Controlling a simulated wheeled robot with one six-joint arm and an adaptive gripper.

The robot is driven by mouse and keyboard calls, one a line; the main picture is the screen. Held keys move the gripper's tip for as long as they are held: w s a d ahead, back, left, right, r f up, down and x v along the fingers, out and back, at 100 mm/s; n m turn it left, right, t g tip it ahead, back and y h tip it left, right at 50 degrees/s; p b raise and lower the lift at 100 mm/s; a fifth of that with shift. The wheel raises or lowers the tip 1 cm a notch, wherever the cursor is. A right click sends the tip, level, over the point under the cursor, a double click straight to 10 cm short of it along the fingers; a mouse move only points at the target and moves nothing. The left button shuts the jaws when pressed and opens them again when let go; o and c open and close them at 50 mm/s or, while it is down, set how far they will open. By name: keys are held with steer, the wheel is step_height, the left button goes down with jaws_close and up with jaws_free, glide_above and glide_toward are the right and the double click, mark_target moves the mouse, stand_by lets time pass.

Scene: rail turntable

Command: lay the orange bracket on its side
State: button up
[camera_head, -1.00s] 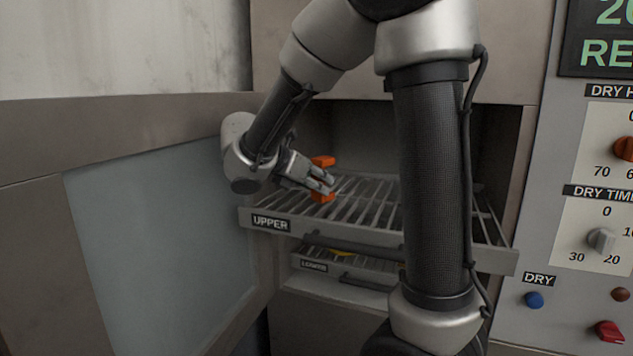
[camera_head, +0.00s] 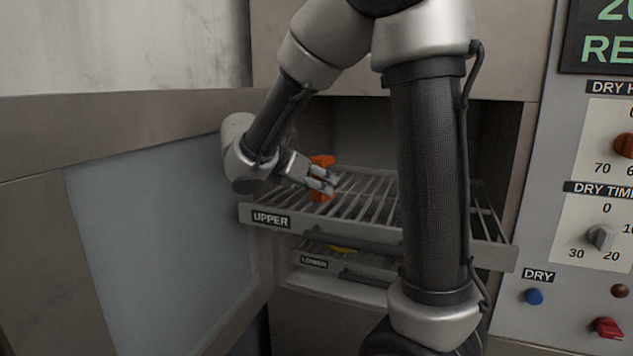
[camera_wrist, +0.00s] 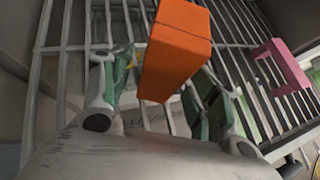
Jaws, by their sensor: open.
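The orange bracket (camera_head: 322,161) stands on the upper rack (camera_head: 345,225), near its left side. My gripper's fingers cover its middle in the head view, so only its upper and lower parts show. In the wrist view the bracket (camera_wrist: 178,50) is a tall orange block, slightly tilted in the picture, between and beyond the fingertips. My gripper (camera_head: 325,183) is open around or just in front of it, with a finger on either side in the wrist view (camera_wrist: 163,95). I cannot tell whether a finger touches it.
A pink bracket-shaped piece (camera_wrist: 281,66) is on the rack at the right of the wrist view. A lower rack (camera_head: 315,263) with something yellow (camera_head: 343,250) lies beneath. The open door (camera_head: 160,220) stands left, the control panel (camera_head: 590,260) right.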

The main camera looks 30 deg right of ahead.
steer(key=v, duration=1.2)
